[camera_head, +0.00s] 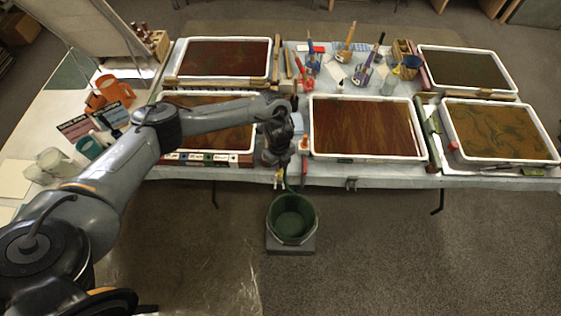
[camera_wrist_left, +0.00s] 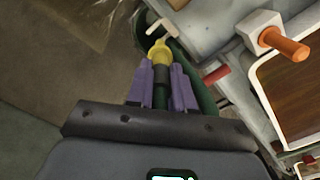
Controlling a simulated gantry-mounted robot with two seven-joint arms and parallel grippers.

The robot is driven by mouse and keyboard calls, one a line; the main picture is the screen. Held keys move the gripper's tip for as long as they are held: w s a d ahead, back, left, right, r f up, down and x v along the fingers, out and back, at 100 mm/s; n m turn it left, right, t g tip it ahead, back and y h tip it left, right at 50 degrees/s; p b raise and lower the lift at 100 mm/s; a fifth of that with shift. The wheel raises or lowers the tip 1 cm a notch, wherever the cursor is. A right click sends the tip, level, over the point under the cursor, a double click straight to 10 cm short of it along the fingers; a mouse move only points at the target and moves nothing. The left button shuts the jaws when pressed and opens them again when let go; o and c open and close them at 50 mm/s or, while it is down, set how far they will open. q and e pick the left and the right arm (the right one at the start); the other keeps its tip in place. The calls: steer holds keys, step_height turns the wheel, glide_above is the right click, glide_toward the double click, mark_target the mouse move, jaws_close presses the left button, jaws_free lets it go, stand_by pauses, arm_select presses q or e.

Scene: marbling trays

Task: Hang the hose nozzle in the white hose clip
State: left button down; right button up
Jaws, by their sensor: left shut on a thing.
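My left gripper (camera_wrist_left: 162,88) has purple fingers and is shut on the hose nozzle (camera_wrist_left: 158,50), which has a yellow tip and a dark body. In the head view the left gripper (camera_head: 279,166) is at the front table edge, between the two front middle trays, above the bucket. A pale hook-shaped piece, which looks like the white hose clip (camera_wrist_left: 163,26), is just beyond the nozzle tip in the wrist view. I cannot tell whether they touch. The green hose (camera_wrist_left: 192,68) runs beside the fingers. My right gripper is not in view.
A green bucket (camera_head: 292,222) stands on the floor below the table edge. A front tray (camera_head: 367,158) with reddish-brown liquid lies right of the gripper. An orange-handled tool (camera_wrist_left: 284,43) shows near a tray in the wrist view. The floor in front is otherwise open.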

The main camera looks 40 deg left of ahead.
mark_target(279, 176)
arm_select(q)
steer(key=shift+r+p, duration=0.1)
steer(key=shift+p, duration=0.25)
steer(key=shift+f+b, duration=1.5)
steer(key=shift+f, duration=0.7)
steer(key=shift+f+b, duration=1.35)
steer(key=shift+f, duration=0.7)
steer(key=shift+f+b, duration=0.7)
steer(key=shift+f, duration=0.4)
steer(key=shift+f, duration=0.1)
steer(key=c, duration=0.9)
jaws_free()
